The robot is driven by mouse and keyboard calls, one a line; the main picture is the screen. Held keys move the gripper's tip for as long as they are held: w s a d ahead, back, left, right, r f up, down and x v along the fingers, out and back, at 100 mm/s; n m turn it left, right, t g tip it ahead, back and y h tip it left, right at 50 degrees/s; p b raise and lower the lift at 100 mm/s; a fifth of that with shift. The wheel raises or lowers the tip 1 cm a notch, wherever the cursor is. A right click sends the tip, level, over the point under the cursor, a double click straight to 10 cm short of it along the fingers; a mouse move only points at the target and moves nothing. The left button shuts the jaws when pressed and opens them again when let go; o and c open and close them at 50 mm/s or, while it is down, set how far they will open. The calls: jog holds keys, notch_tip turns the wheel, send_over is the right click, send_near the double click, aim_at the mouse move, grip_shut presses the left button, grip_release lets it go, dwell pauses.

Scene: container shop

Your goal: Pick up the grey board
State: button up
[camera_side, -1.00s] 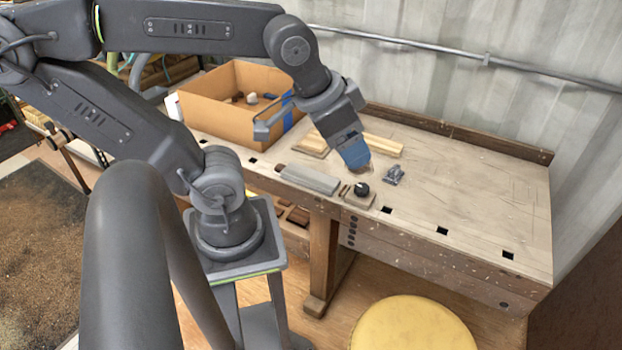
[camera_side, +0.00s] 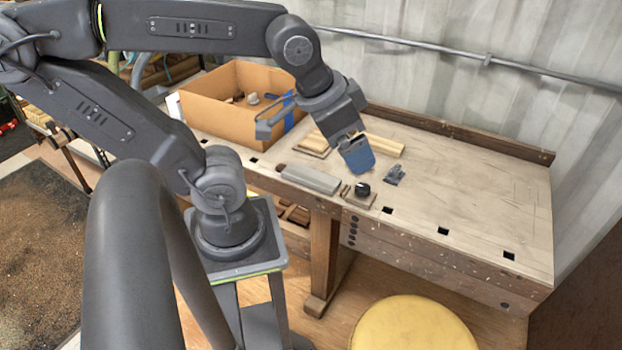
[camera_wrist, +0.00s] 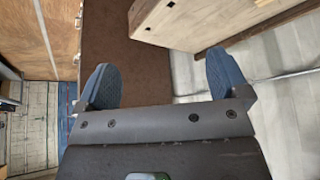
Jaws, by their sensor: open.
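A long grey board-like piece (camera_side: 312,179) lies flat along the front edge of the workbench, with a brown end at its left. My gripper (camera_side: 357,156) is above the bench, to the right of the grey piece and a little behind it. Its blue fingers overlap in the side view. In the wrist view my gripper (camera_wrist: 162,76) has its two blue fingers spread wide with nothing between them. The grey piece does not show in the wrist view.
A cardboard box (camera_side: 222,112) with small items stands behind on the left. Light wooden strips (camera_side: 384,144) lie behind my gripper. A small block with a black knob (camera_side: 362,189) and a dark metal tool (camera_side: 394,175) lie nearby. The bench's right side (camera_side: 480,190) is clear.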

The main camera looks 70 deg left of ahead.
jog(key=w+a+f+m+g+y, duration=0.1)
jog(key=w+a+f+m+g, duration=0.2)
jog(key=w+a, duration=0.5)
jog(key=m+g+h, duration=0.1)
jog(key=m+g, duration=0.2)
jog(key=m, duration=0.3)
send_over(307, 174)
jog(key=f, duration=2.2)
jog(key=shift+w+d+f, duration=0.15)
jog(key=shift+w+d, duration=0.05)
jog(key=shift+w, duration=0.05)
jog(key=shift+s+a+f, duration=0.1)
jog(key=shift+f, duration=1.5)
jog(key=shift+s+a+f, duration=0.1)
jog(key=shift+f, duration=1.45)
jog(key=shift+c, duration=0.4)
jog(key=c, duration=1)
jog(key=shift+r, duration=0.15)
